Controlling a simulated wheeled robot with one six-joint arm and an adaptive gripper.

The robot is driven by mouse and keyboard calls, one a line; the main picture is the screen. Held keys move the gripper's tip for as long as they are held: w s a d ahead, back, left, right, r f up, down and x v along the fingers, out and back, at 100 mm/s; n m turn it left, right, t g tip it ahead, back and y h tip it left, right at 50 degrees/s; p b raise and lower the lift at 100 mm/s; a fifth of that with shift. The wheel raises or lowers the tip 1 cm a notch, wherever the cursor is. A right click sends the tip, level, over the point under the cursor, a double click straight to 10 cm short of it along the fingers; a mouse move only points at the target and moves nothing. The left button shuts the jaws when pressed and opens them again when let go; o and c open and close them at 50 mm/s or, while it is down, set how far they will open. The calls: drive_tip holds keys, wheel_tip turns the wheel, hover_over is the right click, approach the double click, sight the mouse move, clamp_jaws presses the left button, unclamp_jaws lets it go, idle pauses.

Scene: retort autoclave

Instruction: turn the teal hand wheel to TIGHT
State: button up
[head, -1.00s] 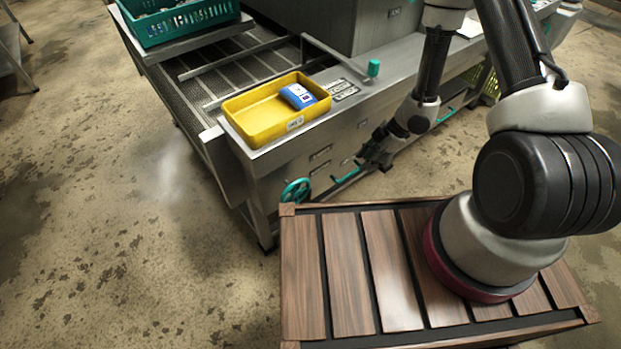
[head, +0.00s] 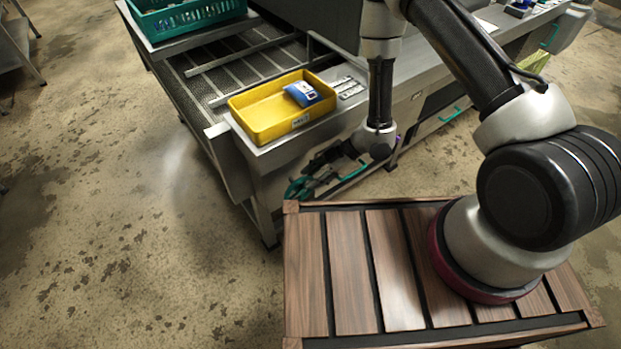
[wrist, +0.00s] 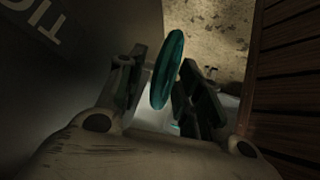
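The teal hand wheel (head: 298,187) is on the side of the steel machine, low near its front corner. My gripper (head: 308,184) is at the wheel and partly covers it in the head view. In the wrist view the wheel (wrist: 167,70) shows nearly edge-on, its rim between the two dark fingers of my gripper (wrist: 160,88). Contact on the left side is hard to tell. Part of a label reading "TIG" (wrist: 40,30) shows on the dark panel at left.
A yellow tray (head: 262,122) with a blue packet (head: 304,94) stands on the machine's ledge above the wheel. A teal crate (head: 180,17) sits at the back left. My slatted wooden base is close to the wheel's right. Open floor lies to the left.

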drive_tip(key=shift+x, duration=0.75)
drive_tip(key=shift+a+r, duration=0.1)
clamp_jaws()
drive_tip(key=shift+w, duration=0.1)
